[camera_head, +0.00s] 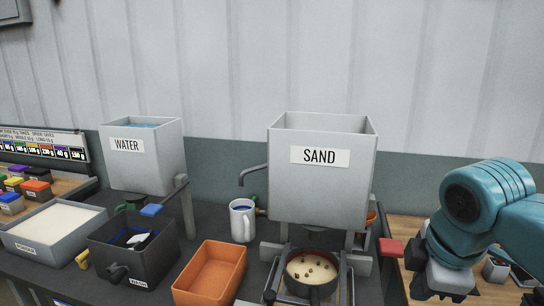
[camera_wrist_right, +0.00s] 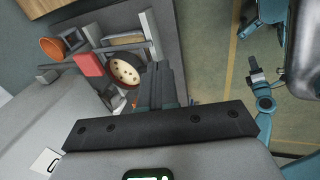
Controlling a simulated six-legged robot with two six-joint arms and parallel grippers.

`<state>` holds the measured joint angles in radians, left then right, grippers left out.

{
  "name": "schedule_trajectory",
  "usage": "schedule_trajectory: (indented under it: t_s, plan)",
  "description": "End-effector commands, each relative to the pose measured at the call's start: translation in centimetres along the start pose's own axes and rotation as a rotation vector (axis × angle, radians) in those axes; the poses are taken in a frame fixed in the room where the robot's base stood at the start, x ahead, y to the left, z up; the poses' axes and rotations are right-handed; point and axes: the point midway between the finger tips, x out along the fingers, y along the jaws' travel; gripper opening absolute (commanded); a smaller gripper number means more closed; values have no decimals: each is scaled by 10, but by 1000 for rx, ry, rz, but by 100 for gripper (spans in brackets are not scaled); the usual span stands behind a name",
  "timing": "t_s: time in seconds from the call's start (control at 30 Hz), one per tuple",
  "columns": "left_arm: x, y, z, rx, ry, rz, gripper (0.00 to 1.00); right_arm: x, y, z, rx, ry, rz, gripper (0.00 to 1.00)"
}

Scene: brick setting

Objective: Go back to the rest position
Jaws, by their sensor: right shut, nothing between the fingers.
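My right arm comes in from the right in the head view, with its right gripper (camera_head: 432,292) low beside the red lever of the sand hopper (camera_head: 318,190). In the right wrist view the fingers of this gripper (camera_wrist_right: 160,84) are together with nothing between them. They are apart from the red lever (camera_wrist_right: 88,64) and from the pot (camera_wrist_right: 125,70). My left gripper does not show in the head view. A teal limb of mine shows at the right of the wrist view.
The water hopper (camera_head: 143,160) stands at the left. Open floor (camera_wrist_right: 240,120) shows in the wrist view.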

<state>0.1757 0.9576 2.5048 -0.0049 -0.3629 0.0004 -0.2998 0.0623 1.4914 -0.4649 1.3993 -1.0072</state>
Motion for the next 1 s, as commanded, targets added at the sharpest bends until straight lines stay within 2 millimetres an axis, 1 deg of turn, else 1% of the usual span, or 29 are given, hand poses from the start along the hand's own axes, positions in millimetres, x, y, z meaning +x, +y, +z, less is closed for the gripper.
schedule_trajectory:
  t_s: [0.03, 0.17, 0.27, 0.37, 0.4, 0.47, 0.5, 0.57, 0.6, 0.67, 0.7, 0.77, 0.8, 0.9, 1.0]
  plan:
    - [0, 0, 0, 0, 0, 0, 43, 17, 1, -7, 13, 5, -16, 0]
    - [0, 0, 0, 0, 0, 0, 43, 59, 0, -24, 62, 27, -48, 0]
    - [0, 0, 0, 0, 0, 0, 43, 98, -5, -37, 114, 49, -81, 0]
    - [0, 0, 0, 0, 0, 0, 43, 147, -17, -52, 190, 75, -129, 0]
    - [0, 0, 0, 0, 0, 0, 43, 171, -25, -57, 233, 86, -155, 0]
    - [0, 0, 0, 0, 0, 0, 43, 210, -43, -65, 315, 104, -200, 0]
    - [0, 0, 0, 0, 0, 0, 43, 240, -60, -70, 384, 114, -239, 0]
    - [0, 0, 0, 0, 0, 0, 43, 282, -89, -75, 506, 127, -296, 0]
    - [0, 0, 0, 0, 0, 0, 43, 308, -111, -76, 596, 131, -334, 0]
    - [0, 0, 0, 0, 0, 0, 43, 343, -147, -76, 744, 127, -389, 0]
    - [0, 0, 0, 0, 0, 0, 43, 362, -173, -74, 846, 118, -423, 0]
    - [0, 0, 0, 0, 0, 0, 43, 385, -211, -70, 999, 97, -464, 0]
    - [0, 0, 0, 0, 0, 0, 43, 396, -235, -66, 1097, 78, -485, 0]
    - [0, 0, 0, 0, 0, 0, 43, 412, -284, -56, 1302, 25, -516, 0]
    - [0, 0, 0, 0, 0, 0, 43, 417, -312, -48, 1432, -14, -522, 0]
